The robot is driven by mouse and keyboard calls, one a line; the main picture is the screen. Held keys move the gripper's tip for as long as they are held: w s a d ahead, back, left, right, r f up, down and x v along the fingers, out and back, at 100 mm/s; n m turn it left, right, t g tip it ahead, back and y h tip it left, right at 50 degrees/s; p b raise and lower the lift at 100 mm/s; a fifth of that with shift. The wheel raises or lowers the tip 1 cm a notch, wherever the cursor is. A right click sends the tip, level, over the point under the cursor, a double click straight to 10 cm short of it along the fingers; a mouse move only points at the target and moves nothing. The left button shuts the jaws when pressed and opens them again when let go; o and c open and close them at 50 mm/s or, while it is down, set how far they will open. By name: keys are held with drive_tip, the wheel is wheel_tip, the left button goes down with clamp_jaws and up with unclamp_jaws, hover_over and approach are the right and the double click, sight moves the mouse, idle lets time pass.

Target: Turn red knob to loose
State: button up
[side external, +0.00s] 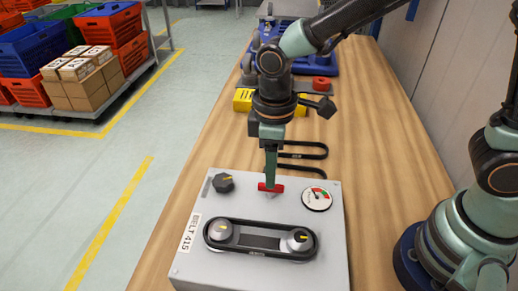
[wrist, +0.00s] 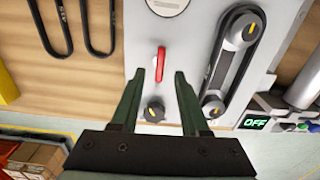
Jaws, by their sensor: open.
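The red knob (side external: 271,187) is a bar-shaped handle on top of a grey panel box (side external: 185,255), near its far edge. In the wrist view the red knob (wrist: 161,62) lies lengthwise just beyond and between my fingertips. My gripper (side external: 270,180) points down at the knob in the side view, where its fingers overlap and partly hide it. In the wrist view my gripper (wrist: 159,76) is open, with a finger on each side of the knob's line and a gap between. I cannot tell whether either finger touches the knob. A round gauge (side external: 317,198) sits right of the knob.
A dark knob (side external: 223,182) is left of the red one. A black belt (side external: 262,224) runs around two pulleys nearer the front. Loose black belts (side external: 305,150) and yellow blocks (side external: 243,99) lie behind the box. The wrist view shows an OFF display (wrist: 255,122).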

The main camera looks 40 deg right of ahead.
wheel_tip(320, 180, up, 8)
drive_tip(key=shift+r, duration=0.25)
drive_tip(key=s+d+r+m+t, duration=0.1)
drive_tip(key=d+m, duration=0.3)
drive_tip(key=d, duration=0.5)
drive_tip(key=s+d+r+m+t, duration=0.1)
drive_tip(key=d+m+t, duration=0.3)
drive_tip(key=d, duration=0.5)
drive_tip(key=shift+s+d+r+m+t, duration=0.25)
drive_tip(key=shift+r+m, duration=0.35)
drive_tip(key=shift+r, duration=0.3)
